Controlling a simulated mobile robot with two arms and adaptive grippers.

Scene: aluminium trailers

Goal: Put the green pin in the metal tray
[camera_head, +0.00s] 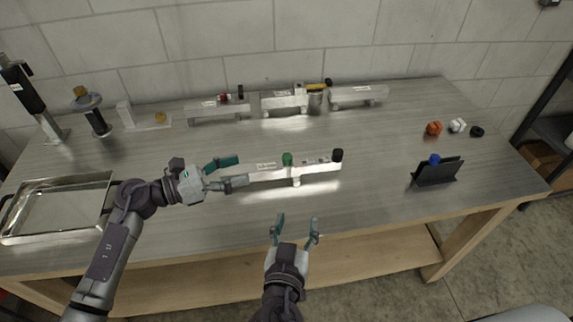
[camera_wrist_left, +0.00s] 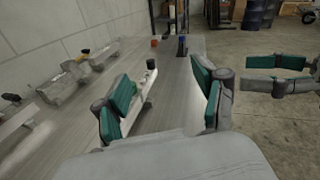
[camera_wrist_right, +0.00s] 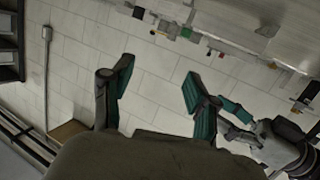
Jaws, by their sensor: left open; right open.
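The green pin (camera_head: 287,159) stands upright on the front aluminium trailer (camera_head: 264,174) near the middle of the table. The metal tray (camera_head: 58,206) lies empty at the table's left end. My left gripper (camera_head: 241,170) is open at the left end of that trailer, left of the pin and apart from it. My right gripper (camera_head: 297,228) is open and empty, in front of the trailer near the table's front edge.
A black knob (camera_head: 337,155) is at the front trailer's right end. More trailers (camera_head: 358,95) stand along the back. A black holder with a blue pin (camera_head: 434,158) and an orange part (camera_head: 434,128) are at the right. The table between trailer and holder is clear.

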